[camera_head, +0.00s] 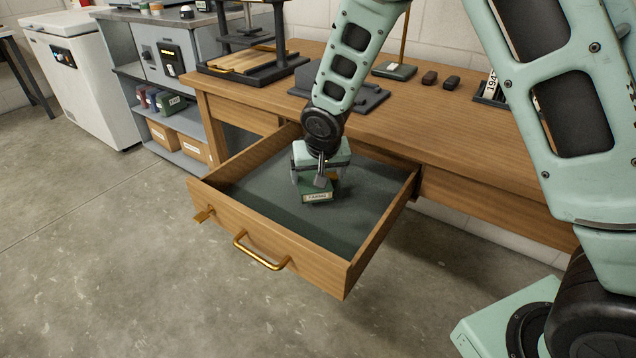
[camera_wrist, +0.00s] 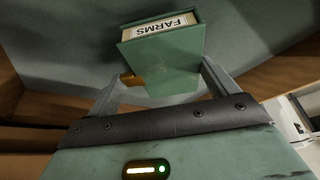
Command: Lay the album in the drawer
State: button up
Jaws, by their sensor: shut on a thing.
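The album is a small green box-shaped book (camera_head: 318,190) with a white label; in the wrist view the label on the album (camera_wrist: 165,45) reads "FARMS". My gripper (camera_head: 320,178) is shut on the album, with a finger on each side of it in the wrist view (camera_wrist: 160,90). The wooden drawer (camera_head: 300,262) is pulled out from the desk and has a dark grey-green lining. The album is inside the drawer's outline, low over the lining near the middle. I cannot tell whether it touches the lining. No other thing shows in the drawer.
The wooden desk (camera_head: 440,120) stands behind the drawer, with a dark stand, small dark boxes and a wooden press (camera_head: 250,62) on top. A grey shelf unit (camera_head: 165,75) with boxes and a white freezer (camera_head: 85,70) stand to the left. The floor in front is clear.

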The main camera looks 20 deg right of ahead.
notch_tip(320, 180, down, 2)
jog(key=shift+f, duration=0.1)
jog(key=o, duration=0.9)
